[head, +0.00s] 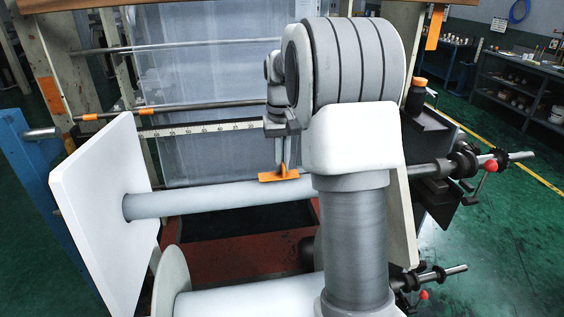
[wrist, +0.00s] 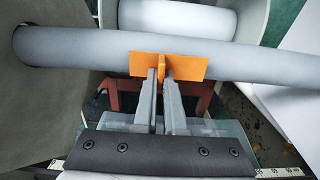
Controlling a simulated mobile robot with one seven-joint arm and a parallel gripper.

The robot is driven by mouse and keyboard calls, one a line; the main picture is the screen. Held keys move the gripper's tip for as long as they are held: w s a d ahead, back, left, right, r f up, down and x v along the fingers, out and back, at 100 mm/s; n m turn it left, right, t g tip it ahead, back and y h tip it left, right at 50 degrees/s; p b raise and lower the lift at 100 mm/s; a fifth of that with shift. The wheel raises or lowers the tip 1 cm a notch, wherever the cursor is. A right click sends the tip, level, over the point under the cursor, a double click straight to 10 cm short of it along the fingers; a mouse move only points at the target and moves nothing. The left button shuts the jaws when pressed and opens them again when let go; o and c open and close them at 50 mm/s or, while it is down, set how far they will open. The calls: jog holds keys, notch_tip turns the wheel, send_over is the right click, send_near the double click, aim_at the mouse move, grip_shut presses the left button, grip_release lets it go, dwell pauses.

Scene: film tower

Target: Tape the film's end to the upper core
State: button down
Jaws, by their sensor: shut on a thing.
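The upper core (head: 225,199) is a pale grey tube lying level between a white side plate (head: 105,210) and the black chuck on the right. In the wrist view the core (wrist: 95,50) crosses the upper part of the picture. My gripper (head: 283,168) is over the core, pointing down, partly behind my own arm. It is shut on the upright tab of an orange tape piece (wrist: 190,67). The tape's flat part (head: 274,177) lies along the core's surface and looks to touch it; a small gap cannot be ruled out. I cannot make out the film's end at the core.
A clear film sheet (head: 205,80) hangs behind the core. A scale bar (head: 200,128) and a roller with orange bands (head: 190,108) run across behind it. A larger white roll (head: 250,303) lies below. A dark bottle (head: 416,95) stands on the right ledge.

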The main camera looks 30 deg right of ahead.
jog(key=shift+f+b, duration=0.35)
jog(key=shift+f, duration=0.25)
dwell(1.1)
jog(key=c, duration=0.9)
grip_release()
jog(key=shift+r, duration=0.15)
notch_tip(320, 180, up, 17)
jog(key=p, duration=0.2)
jog(key=s+a+r+t, duration=0.1)
jog(key=s+a+r, duration=0.1)
jog(key=s+a, duration=0.35)
jog(key=s+a+f+n+t, duration=0.1)
jog(key=s+a+f, duration=0.2)
jog(key=s, duration=0.3)
jog(key=s+a+f+n+t, duration=0.1)
jog(key=s+a+f+t, duration=0.1)
jog(key=s, duration=0.5)
jog(key=s+a+f+n+t, duration=0.1)
jog(key=s+a+f, duration=0.4)
jog(key=s+f, duration=0.1)
jog(key=shift+s+f+t, duration=0.15)
jog(key=shift+s+t, duration=0.15)
jog(key=shift+s, duration=0.3)
